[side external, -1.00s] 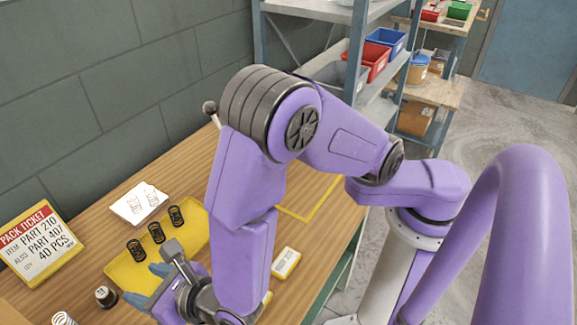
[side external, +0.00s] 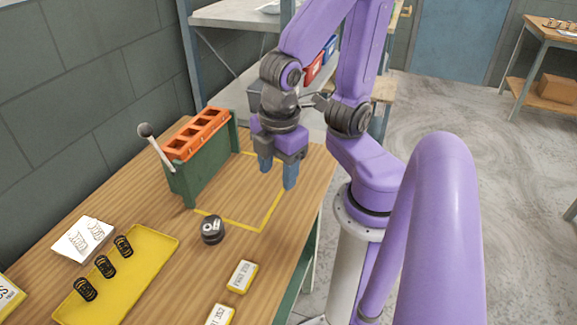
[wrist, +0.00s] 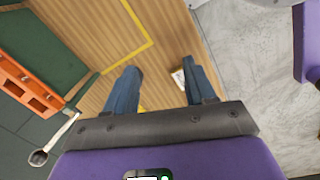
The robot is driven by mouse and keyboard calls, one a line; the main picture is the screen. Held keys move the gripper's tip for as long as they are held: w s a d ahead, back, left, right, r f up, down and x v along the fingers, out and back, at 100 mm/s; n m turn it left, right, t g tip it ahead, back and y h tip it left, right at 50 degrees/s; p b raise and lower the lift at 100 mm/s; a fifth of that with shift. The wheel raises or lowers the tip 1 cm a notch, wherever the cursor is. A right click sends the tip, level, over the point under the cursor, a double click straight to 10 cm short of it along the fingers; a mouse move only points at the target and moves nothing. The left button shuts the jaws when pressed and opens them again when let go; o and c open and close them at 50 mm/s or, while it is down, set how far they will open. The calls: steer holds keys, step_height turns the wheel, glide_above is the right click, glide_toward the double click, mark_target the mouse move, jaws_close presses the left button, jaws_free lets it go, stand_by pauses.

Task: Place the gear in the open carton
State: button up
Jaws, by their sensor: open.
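I cannot make out a gear or an open carton in either view. My gripper (side external: 277,175) is open and empty, fingers pointing down, above the right part of the yellow taped outline (side external: 262,231) on the wooden bench. In the wrist view both blue fingers of my gripper (wrist: 157,72) are spread with nothing held between them. A small white-and-yellow tag (wrist: 178,77) shows beyond the right finger.
A green machine (side external: 203,173) with an orange slotted top (side external: 197,133) and a lever (side external: 155,148) stands left of my gripper. Nearer are a dark round piece (side external: 212,230), yellow-edged labels (side external: 242,276), and a yellow tray (side external: 150,255) with black springs (side external: 105,266). Shelves stand behind.

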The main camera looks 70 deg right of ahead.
steer(key=shift+o, duration=1)
steer(key=shift+s+d+r+m+g+y, duration=0.15)
steer(key=shift+s+r+m+y, duration=0.1)
steer(key=shift+s, duration=0.35)
steer(key=shift+s+r+m+g+y, duration=0.15)
steer(key=shift+s+m+y, duration=0.1)
steer(key=shift+s, duration=0.3)
steer(key=w+a+r+n, duration=0.1)
steer(key=w+a, duration=1.1)
steer(key=a, duration=0.4)
steer(key=w+a+r+n, duration=0.1)
steer(key=w+a+r, duration=0.1)
steer(key=w+a, duration=1.25)
steer(key=w+a+f, duration=0.3)
steer(key=a+f, duration=0.1)
steer(key=a, duration=0.5)
step_height(320, 180, down, 17)
steer(key=shift+w+a, duration=0.1)
steer(key=shift+w, duration=0.05)
jaws_close()
